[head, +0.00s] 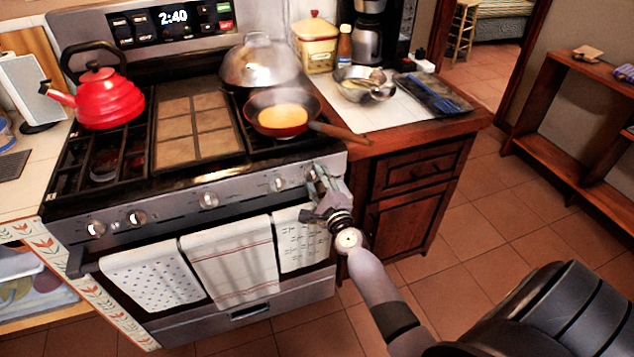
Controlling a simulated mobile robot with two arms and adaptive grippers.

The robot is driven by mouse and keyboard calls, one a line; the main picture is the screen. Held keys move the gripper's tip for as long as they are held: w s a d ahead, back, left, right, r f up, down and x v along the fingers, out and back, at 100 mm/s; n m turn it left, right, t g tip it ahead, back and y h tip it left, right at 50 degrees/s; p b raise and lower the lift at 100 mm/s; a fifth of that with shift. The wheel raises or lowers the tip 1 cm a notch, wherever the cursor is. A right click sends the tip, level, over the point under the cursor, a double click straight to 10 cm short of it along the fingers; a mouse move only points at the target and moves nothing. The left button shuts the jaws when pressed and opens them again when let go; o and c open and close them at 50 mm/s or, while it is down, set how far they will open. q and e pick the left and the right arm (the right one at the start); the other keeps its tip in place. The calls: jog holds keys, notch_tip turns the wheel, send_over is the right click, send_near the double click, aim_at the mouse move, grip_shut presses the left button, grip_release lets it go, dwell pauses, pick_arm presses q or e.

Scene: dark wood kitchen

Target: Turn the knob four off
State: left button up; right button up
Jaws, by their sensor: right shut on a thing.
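The stove's front panel (170,207) carries a row of round metal knobs. Toward its right end, one knob (278,184) shows uncovered. My right gripper (316,181) is at the far right end of the panel, shut on the rightmost knob, which the fingers mostly hide. I cannot read how far that knob is turned. My left gripper is not in view.
A pan (283,113) with yellow food sits on the right burner, its handle (340,132) reaching over the counter above my right gripper. A red kettle (104,95) stands on the left. Towels (152,276) hang on the oven handle. Open floor lies right.

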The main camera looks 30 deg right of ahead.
jog(key=shift+f+m, duration=0.15)
jog(key=shift+m, duration=1.05)
jog(key=o, duration=1.2)
jog(key=shift+c, duration=0.2)
jog(key=v, duration=1.2)
